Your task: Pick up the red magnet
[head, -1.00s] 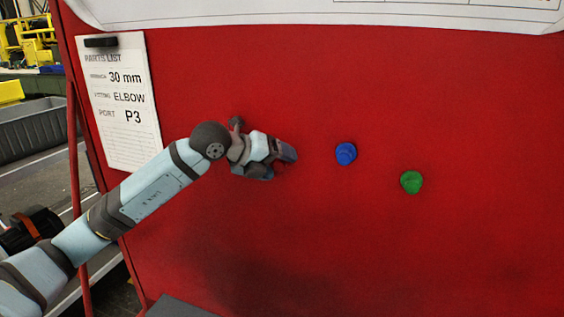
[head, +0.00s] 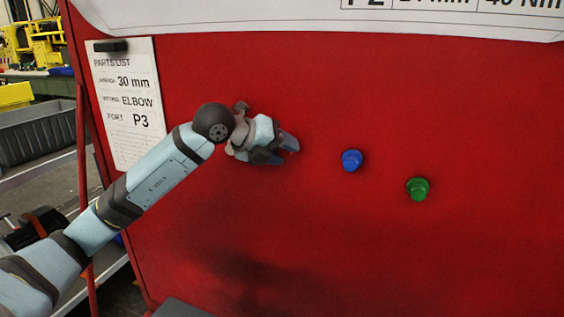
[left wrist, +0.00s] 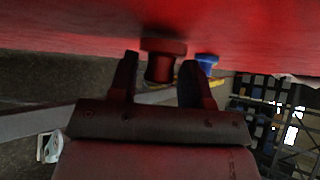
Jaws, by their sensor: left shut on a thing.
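The red magnet (left wrist: 163,62) shows in the left wrist view between my left gripper's two fingers. Its wide end is at the red panel's face; I cannot tell whether it still touches. My left gripper (head: 284,148) is shut on the magnet, close to the red panel (head: 400,100), left of the blue magnet. In the head view the fingers hide the red magnet. My right gripper is not in view.
A blue magnet (head: 352,160) and a green magnet (head: 418,189) sit on the panel to the right. A parts list sheet (head: 128,110) hangs at upper left, and a white sheet (head: 300,12) covers the top. The lower right of the panel is bare.

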